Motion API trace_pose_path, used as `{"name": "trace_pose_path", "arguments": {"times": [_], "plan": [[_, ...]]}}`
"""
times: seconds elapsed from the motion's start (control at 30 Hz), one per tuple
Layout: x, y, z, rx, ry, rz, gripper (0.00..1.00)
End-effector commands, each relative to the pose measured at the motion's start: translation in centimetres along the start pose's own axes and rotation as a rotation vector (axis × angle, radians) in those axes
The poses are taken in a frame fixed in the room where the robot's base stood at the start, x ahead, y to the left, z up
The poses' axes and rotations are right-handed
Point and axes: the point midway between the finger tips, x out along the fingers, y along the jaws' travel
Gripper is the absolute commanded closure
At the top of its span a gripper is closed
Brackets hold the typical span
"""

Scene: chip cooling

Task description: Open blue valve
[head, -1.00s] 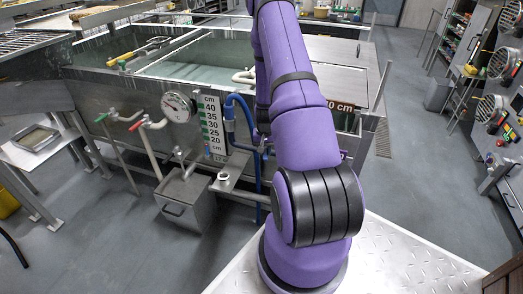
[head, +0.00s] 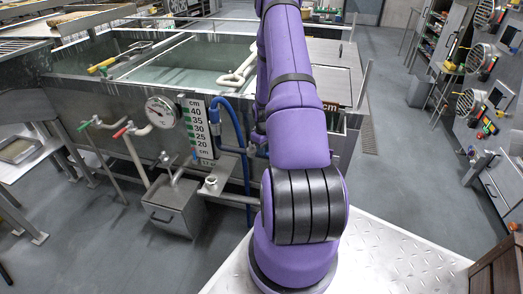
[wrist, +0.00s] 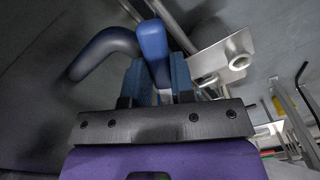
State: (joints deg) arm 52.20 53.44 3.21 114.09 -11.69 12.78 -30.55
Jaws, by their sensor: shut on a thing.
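The blue valve's handle (wrist: 152,42) is a rounded blue lever in the wrist view. My gripper (wrist: 158,72) has its blue fingers on either side of the lever's lower part and is shut on it. A thick dark blue curved pipe (wrist: 105,43) lies just left of the fingers. In the head view a blue hose (head: 238,120) runs down the tank's front beside the level scale. My gripper is hidden behind my purple arm there, and I cannot make out the valve handle clearly.
The steel tank (head: 90,95) holds water. Its front carries a round gauge (head: 160,112), a level scale (head: 198,127), a green-handled valve (head: 84,125) and a red-handled valve (head: 121,131). A metal box (head: 174,207) stands below. A metal bracket (wrist: 222,52) is close right of my gripper.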

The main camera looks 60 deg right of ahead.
Motion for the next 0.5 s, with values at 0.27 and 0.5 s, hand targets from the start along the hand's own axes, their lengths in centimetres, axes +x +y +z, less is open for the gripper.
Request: {"name": "trace_pose_path", "arguments": {"times": [0.27, 0.5], "plan": [[-0.02, 0.32, -0.01, -0.040, 0.000, 0.000, 1.00], [-0.02, 0.33, -0.02, -0.042, 0.000, 0.001, 1.00]]}}
